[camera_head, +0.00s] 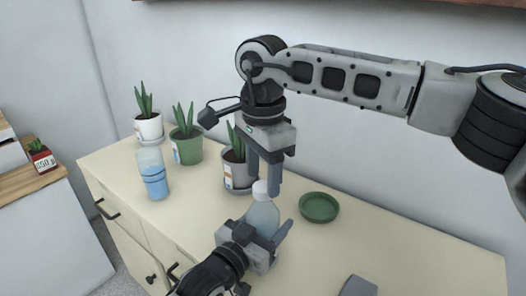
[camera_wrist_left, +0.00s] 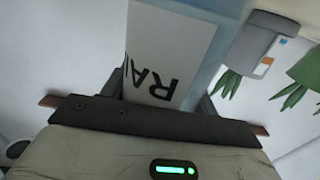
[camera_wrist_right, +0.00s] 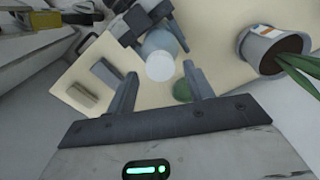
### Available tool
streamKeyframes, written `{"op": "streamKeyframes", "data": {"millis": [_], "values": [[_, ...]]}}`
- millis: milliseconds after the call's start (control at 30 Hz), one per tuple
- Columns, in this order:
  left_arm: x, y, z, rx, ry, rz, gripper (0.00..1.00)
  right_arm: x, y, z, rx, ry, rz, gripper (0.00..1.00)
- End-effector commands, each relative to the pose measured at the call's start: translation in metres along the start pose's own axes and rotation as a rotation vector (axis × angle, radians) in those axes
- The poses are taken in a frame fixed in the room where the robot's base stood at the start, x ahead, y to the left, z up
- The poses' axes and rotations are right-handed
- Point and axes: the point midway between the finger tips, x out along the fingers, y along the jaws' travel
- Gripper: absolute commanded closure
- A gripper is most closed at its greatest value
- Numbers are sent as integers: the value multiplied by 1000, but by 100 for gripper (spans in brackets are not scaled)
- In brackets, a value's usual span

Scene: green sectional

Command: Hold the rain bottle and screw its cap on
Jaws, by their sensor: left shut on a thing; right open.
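The rain bottle (camera_head: 263,215) is pale, see-through blue and stands upright above the cabinet top. Its white label with the letters "RA" shows in the left wrist view (camera_wrist_left: 168,62). My left gripper (camera_head: 266,230) is shut on the bottle's body from the front. The white cap (camera_head: 260,188) is at the bottle's top; I cannot tell how firmly it sits. My right gripper (camera_head: 264,186) points down over the bottle, open, with one finger on each side of the cap. In the right wrist view, the cap (camera_wrist_right: 160,66) lies between the fingers, with gaps visible.
Potted plants (camera_head: 187,148) line the back left of the cream cabinet top (camera_head: 410,243), one pot (camera_head: 237,174) close behind my right gripper. A blue-banded bottle (camera_head: 153,175) stands left. A green saucer (camera_head: 319,207) lies right of the bottle. A grey block (camera_head: 358,287) is at the front.

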Motion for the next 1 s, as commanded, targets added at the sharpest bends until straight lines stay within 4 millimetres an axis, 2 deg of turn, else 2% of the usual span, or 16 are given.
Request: {"op": "streamKeyframes", "data": {"millis": [100, 200, 500, 533, 700, 900, 1000], "values": [[0, 0, 0, 0, -1, 0, 100, 14, 0, 0, 2, 0, 2, 48], [0, 0, 0, 0, -1, 0, 100, 19, 0, 0, 2, 0, -1, 48], [0, 0, 0, 0, -1, 0, 100, 21, 0, 0, 1, 0, -1, 48], [0, 0, 0, 0, -1, 0, 100, 21, 0, 0, 1, 0, -1, 50], [0, 0, 0, 0, -1, 0, 100, 21, 0, 0, 1, 0, -1, 95], [0, 0, 0, 0, -1, 0, 100, 21, 0, 0, 16, 0, -1, 95], [0, 0, 0, 0, -1, 0, 100, 21, 0, 0, 118, 0, 0, 95]]}}
